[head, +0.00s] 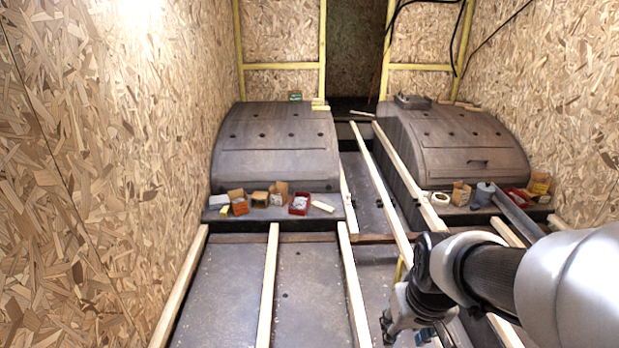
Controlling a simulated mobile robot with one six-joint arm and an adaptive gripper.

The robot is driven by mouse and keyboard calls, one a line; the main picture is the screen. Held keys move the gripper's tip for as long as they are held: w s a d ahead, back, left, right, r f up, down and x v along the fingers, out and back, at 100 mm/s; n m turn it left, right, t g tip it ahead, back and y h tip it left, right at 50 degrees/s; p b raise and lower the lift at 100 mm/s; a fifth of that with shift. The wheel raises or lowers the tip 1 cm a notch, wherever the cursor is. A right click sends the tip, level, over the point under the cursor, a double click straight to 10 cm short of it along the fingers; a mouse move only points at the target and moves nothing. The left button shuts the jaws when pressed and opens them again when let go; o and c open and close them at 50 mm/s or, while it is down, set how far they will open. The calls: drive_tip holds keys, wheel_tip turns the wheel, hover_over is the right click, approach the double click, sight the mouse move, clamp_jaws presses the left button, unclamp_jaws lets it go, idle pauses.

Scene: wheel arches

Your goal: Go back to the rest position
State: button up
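My gripper (408,318) is low at the right of the head view, at the end of my arm, which reaches in from the right edge. It hangs over the floor between wooden battens, in front of the right wheel arch (455,140). Its fingers are small and partly hidden by my wrist, so I cannot tell whether they are open or shut. No held object is clearly visible. The left wheel arch (275,150) stands farther off, apart from my gripper.
Small boxes (238,201) and a red tray (299,203) sit on the left ledge. A tape roll (440,198), a grey container (484,194) and more boxes sit on the right ledge. Wooden battens (269,285) run along the floor. Chipboard walls (90,150) close both sides.

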drive_tip(key=s+a+r, duration=0.1)
drive_tip(key=s+r, duration=0.3)
drive_tip(key=s, duration=0.3)
drive_tip(key=s+a+r+t, duration=0.1)
drive_tip(key=s+a+r, duration=0.1)
drive_tip(key=s+r, duration=0.2)
drive_tip(key=s, duration=0.3)
